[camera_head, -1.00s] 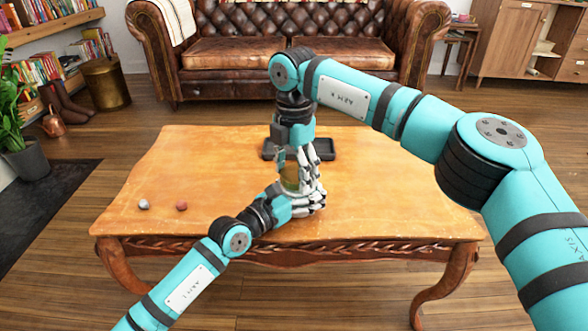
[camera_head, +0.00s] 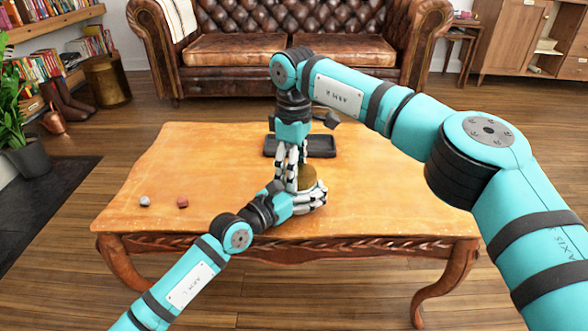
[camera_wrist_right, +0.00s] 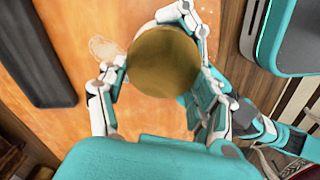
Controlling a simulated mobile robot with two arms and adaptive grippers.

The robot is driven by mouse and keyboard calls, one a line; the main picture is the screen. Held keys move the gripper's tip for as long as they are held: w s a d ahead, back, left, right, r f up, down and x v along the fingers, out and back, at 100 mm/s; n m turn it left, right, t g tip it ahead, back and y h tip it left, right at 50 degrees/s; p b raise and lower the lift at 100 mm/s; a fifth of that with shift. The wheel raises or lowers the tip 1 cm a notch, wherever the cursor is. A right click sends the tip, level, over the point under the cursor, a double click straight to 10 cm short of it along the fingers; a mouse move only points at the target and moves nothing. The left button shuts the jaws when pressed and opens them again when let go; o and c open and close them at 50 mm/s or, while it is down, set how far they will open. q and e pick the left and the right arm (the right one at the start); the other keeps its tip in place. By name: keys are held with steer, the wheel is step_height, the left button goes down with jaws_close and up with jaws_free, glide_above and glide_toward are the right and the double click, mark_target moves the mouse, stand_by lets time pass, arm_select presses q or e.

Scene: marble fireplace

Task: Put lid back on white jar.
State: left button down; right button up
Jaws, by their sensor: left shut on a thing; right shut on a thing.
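A round brown-gold lid (camera_head: 309,179) is at the right-centre of the table. My right gripper (camera_head: 291,179) comes down from above at its left side. In the right wrist view the lid (camera_wrist_right: 163,61) sits between the fingers, which are shut on it. My left gripper (camera_head: 307,201) is low at the table's front, its white fingers wrapped around the white jar below the lid. The jar is almost wholly hidden by those fingers and the lid. I cannot tell whether the lid touches the jar's rim.
A dark tray (camera_head: 318,147) lies behind my grippers, and shows at left in the right wrist view (camera_wrist_right: 43,55). A silver ball (camera_head: 144,201) and a reddish ball (camera_head: 182,202) lie at the front left. The wooden table (camera_head: 215,160) is otherwise largely clear.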

steer(key=m, duration=0.3)
steer(key=shift+w, duration=0.15)
steer(key=o, duration=0.9)
steer(key=shift+o, duration=0.2)
steer(key=shift+r, duration=0.1)
steer(key=shift+r, duration=2.2)
steer(key=shift+o, duration=0.4)
